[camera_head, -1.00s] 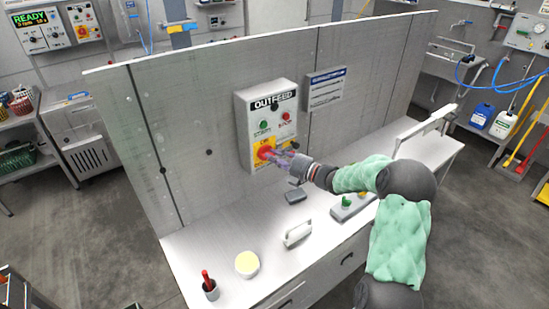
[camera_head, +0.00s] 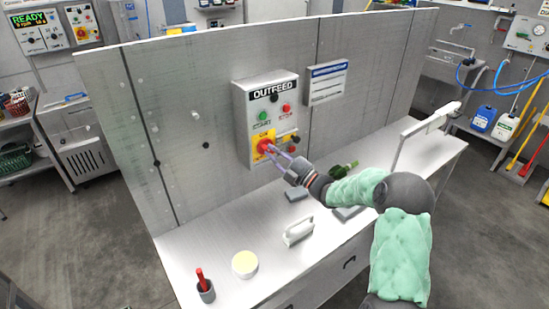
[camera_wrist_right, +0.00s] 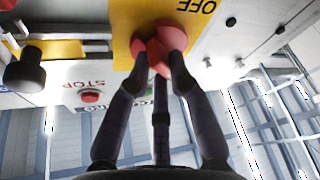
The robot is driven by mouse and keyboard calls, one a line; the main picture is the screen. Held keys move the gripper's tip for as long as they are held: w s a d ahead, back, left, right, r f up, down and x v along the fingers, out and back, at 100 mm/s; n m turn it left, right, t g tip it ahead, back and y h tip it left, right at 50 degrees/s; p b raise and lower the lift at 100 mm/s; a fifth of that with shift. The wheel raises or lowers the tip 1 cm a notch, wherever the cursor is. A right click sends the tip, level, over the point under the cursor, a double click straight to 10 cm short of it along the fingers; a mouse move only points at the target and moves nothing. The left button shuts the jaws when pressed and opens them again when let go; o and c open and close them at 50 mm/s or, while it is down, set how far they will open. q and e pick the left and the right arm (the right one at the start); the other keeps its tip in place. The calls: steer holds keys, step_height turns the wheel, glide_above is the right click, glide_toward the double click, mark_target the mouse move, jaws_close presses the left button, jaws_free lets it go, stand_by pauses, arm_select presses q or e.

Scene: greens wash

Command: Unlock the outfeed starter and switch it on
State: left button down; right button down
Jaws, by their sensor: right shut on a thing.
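The outfeed starter is a grey box (camera_head: 241,112) on the upright panel, labelled OUTFEED, with a green button (camera_head: 263,116) and a red button (camera_head: 286,107). Below is a red rotary handle (camera_head: 263,146) on a yellow plate (camera_head: 256,158). My right gripper (camera_head: 271,150) is shut on this handle. The right wrist view, upside down, shows the fingers (camera_wrist_right: 160,62) on both sides of the red handle (camera_wrist_right: 158,40), with OFF lettering close by. A black knob (camera_wrist_right: 25,70) sits beside the yellow plate. I cannot make out a padlock. My left gripper is not in view.
The bench below holds a grey block (camera_head: 297,195), a white handled item (camera_head: 298,231), a round pale-yellow tub (camera_head: 245,264) and a cup (camera_head: 206,291) with a red-handled tool. A notice (camera_head: 327,82) hangs right of the starter.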

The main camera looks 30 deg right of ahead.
steer(key=m+h+b, duration=0.1)
steer(key=m, duration=0.1)
steer(key=m+t+h+b, duration=0.1)
steer(key=m, duration=0.2)
steer(key=m+t+h+b, duration=0.1)
steer(key=m, duration=0.1)
steer(key=shift+a+f+m, duration=0.2)
steer(key=shift+f+m, duration=0.1)
steer(key=shift+f, duration=0.1)
steer(key=shift+m+t+h+b, duration=0.3)
steer(key=shift+m+h+b, duration=0.8)
steer(key=shift+m, duration=1.3)
steer(key=shift+m+h, duration=0.3)
steer(key=shift+h, duration=0.1)
steer(key=c, duration=1.4)
jaws_free()
steer(key=shift+r, duration=0.1)
steer(key=v, duration=1.2)
